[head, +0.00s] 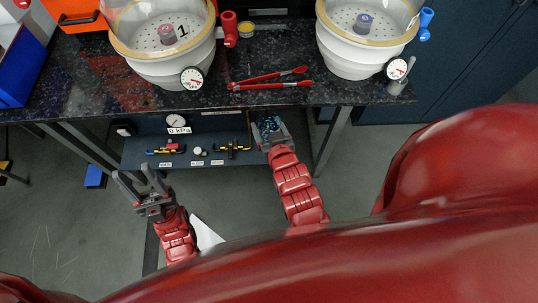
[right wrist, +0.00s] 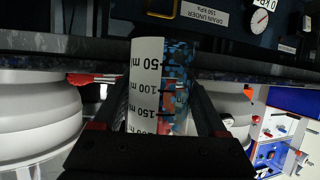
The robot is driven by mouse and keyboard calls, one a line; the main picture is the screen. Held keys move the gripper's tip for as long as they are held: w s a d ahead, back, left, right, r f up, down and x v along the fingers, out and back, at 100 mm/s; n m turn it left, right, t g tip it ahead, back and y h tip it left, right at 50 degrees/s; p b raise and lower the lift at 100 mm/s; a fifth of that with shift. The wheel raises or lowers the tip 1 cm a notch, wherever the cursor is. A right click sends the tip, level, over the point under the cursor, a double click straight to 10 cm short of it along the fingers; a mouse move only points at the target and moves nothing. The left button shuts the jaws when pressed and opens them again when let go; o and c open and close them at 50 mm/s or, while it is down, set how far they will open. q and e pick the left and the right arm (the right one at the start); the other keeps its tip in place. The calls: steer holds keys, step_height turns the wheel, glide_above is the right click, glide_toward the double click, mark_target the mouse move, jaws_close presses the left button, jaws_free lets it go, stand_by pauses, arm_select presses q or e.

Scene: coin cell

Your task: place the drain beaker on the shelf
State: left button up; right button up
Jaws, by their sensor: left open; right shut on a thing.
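The drain beaker (right wrist: 145,85) is a clear cylinder with a white graduated scale, seen close up in the right wrist view. My right gripper (right wrist: 155,120) is shut on it, one finger on each side. In the head view, the right gripper (head: 270,130) holds the beaker (head: 268,122) at the right end of the dark blue shelf (head: 190,163), below the bench top. I cannot tell whether the beaker's base touches the shelf. My left gripper (head: 140,182) is open and empty, in front of the shelf's left end.
Valve fittings (head: 232,147) and a pressure gauge (head: 175,121) are at the shelf, left of the beaker. The dark bench top (head: 300,98) overhangs it and carries two white desiccators (head: 165,70) and red-handled tongs (head: 270,78). A table leg (head: 325,155) stands to the right.

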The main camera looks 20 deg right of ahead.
steer(key=s+f+b, duration=0.3)
steer(key=f+b, duration=0.6)
steer(key=f, duration=0.2)
steer(key=s+f+b, duration=0.4)
steer(key=f+b, duration=0.5)
steer(key=f, duration=0.3)
steer(key=shift+m+h, duration=0.3)
steer(key=shift+h, duration=0.1)
steer(key=w+d+b, duration=0.1)
steer(key=w, duration=0.4)
steer(key=w+d+b, duration=0.1)
steer(key=w+b, duration=0.1)
steer(key=w, duration=0.3)
steer(key=w+f+b, duration=0.1)
steer(key=w+b, duration=0.1)
steer(key=w, duration=0.4)
steer(key=shift+d, duration=0.4)
steer(key=shift+f+b, duration=0.75)
steer(key=shift+f, duration=0.95)
steer(key=shift+f, duration=0.2)
steer(key=o, duration=1.4)
steer(key=shift+o, duration=0.2)
steer(key=shift+r, duration=0.1)
